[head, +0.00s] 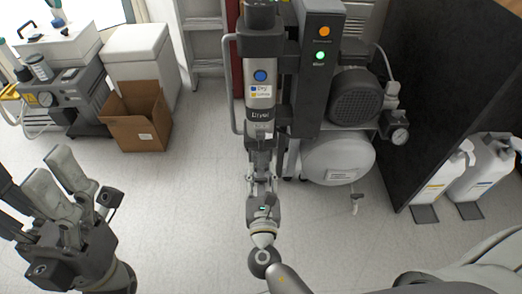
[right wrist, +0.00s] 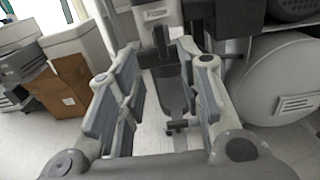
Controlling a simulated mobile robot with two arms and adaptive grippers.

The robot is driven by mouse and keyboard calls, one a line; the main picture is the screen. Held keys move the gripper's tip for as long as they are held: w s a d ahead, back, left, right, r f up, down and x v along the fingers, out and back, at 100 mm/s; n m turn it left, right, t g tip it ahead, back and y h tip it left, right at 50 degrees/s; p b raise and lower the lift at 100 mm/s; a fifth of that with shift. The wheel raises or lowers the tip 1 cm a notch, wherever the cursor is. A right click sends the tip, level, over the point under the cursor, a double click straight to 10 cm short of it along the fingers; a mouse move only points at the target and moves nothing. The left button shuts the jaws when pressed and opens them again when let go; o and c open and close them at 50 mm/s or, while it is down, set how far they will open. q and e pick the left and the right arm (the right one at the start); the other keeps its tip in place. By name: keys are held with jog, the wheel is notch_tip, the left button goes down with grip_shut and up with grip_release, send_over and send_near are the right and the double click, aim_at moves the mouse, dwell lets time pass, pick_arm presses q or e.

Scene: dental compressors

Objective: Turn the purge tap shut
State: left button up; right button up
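The compressor's round white tank (head: 338,160) stands right of the tall dryer column (head: 262,85). A small pale tap (head: 355,203) hangs under the tank. In the right wrist view, a small tap-like fitting (right wrist: 177,126) sits below a dark grey bowl (right wrist: 172,92), seen between my fingers; I cannot tell which fitting is the purge tap. My right gripper (head: 262,160) is in front of the column's lower end, which it partly hides. In the right wrist view the gripper (right wrist: 160,55) is open, with nothing clearly held. My left gripper (head: 55,165) is open and empty, far left.
A black panel (head: 440,90) stands at the right, with white jugs (head: 483,168) beyond it. A cardboard box (head: 137,117) and another grey machine (head: 62,90) stand at the back left. The floor between my left gripper and the column is clear.

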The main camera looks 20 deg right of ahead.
aim_at(261, 145)
jog(key=b+x, duration=0.2)
jog(key=x, duration=0.8)
jog(key=shift+w+f, duration=0.1)
jog(key=shift+c, duration=0.4)
grip_shut()
